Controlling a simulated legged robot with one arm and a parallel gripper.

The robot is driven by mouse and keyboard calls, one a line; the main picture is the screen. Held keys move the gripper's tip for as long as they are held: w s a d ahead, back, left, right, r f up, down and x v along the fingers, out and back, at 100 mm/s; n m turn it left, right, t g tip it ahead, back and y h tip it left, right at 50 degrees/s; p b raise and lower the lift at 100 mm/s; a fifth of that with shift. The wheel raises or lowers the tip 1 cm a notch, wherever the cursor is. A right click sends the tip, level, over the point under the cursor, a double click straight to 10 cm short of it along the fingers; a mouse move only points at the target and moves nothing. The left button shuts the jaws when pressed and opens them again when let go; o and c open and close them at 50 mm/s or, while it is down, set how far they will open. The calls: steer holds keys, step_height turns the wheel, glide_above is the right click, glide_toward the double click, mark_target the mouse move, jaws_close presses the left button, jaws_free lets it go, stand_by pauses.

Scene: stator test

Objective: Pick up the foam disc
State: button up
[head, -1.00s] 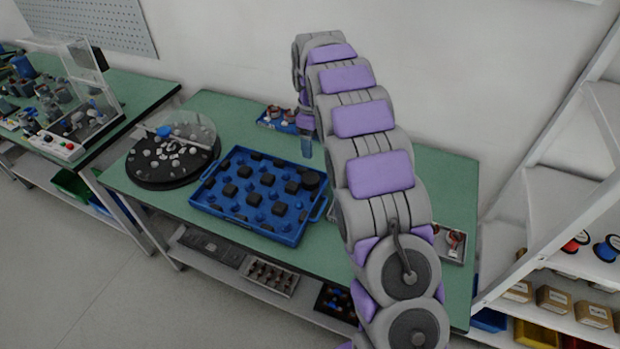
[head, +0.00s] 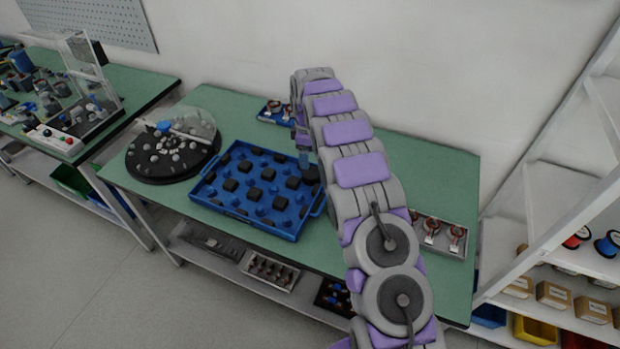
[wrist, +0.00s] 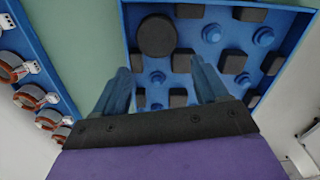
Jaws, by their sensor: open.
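The foam disc, a round black piece (wrist: 156,36), lies in the blue tray (wrist: 133,14) among smaller black blocks and blue pegs. In the head view the disc (head: 311,175) is near the tray's right back corner, partly hidden by my arm. My gripper (wrist: 160,65) is open and empty, its two blue fingers pointing towards the tray. In the wrist view the disc shows beyond the fingertips, between their lines and slightly left of centre. In the head view my gripper (head: 304,157) is above the tray's back right corner, near the disc. The exact height gap cannot be told.
A small blue tray of copper-wound parts (head: 271,112) stands behind; it shows at left in the wrist view (wrist: 38,50). A round black turntable with a clear cover (head: 172,155) stands left. A grey tray of wound parts (head: 440,235) lies right.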

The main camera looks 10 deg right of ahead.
mark_target(311, 172)
steer(key=f, duration=0.3)
steer(key=f+b, duration=0.1)
steer(key=f, duration=0.1)
steer(key=shift+d+f, duration=0.1)
steer(key=shift+d, duration=0.3)
step_height(311, 172, down, 5)
steer(key=shift+d+r+b, duration=0.15)
steer(key=shift+r+b, duration=0.05)
steer(key=shift+b, duration=0.7)
steer(key=shift+s+r, duration=0.1)
steer(key=c, duration=0.6)
